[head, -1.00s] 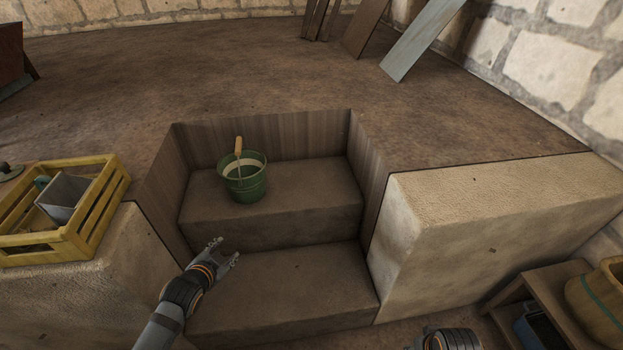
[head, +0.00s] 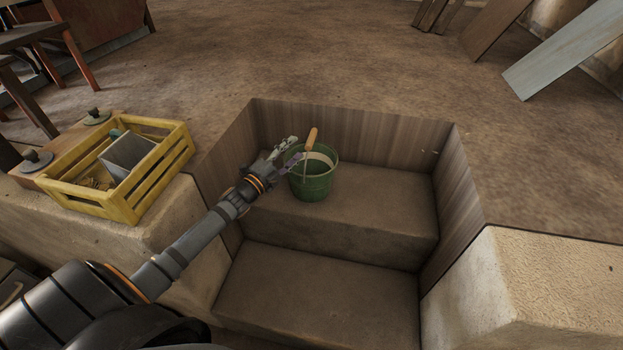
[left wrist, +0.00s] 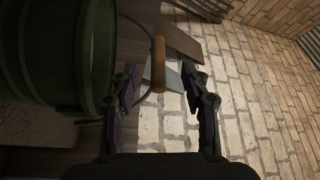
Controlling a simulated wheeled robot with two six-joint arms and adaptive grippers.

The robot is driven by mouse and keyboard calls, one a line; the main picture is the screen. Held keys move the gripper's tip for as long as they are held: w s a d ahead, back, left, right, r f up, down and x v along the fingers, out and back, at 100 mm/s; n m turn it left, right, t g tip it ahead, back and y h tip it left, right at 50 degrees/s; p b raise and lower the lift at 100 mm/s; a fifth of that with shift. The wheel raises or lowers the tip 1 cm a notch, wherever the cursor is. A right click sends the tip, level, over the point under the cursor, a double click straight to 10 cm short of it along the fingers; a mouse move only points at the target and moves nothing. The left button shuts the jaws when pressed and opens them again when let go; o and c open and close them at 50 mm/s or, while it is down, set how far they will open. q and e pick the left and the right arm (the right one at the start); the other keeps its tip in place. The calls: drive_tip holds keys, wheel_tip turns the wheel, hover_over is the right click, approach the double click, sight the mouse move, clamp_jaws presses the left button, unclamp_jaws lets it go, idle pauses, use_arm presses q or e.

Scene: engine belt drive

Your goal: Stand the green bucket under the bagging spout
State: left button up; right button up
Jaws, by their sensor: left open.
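The green bucket (head: 313,183) stands upright on the upper step in the recess. Its wire handle is raised and carries a wooden grip (head: 311,140). My left gripper (head: 294,150) is open at the bucket's left side, near rim height. In the left wrist view the bucket (left wrist: 92,60) fills the upper left, and the wooden grip (left wrist: 158,64) shows between and beyond the open fingers (left wrist: 165,90). I cannot tell whether a finger touches the bucket. My right gripper is out of view, and I see no bagging spout.
A yellow slatted crate (head: 131,208) holding a grey metal piece sits on the stone block at left. The recess has wooden side walls (head: 350,135). A lower step (head: 315,295) is clear. Planks (head: 565,48) lean at the upper right.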

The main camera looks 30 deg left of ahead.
sight(310, 136)
use_arm(q)
drive_tip(key=x, duration=0.2)
drive_tip(key=p+x, duration=0.1)
drive_tip(key=x, duration=0.1)
drive_tip(key=d+x, duration=0.1)
drive_tip(key=x, duration=0.2)
drive_tip(key=shift+p, duration=0.35)
clamp_jaws()
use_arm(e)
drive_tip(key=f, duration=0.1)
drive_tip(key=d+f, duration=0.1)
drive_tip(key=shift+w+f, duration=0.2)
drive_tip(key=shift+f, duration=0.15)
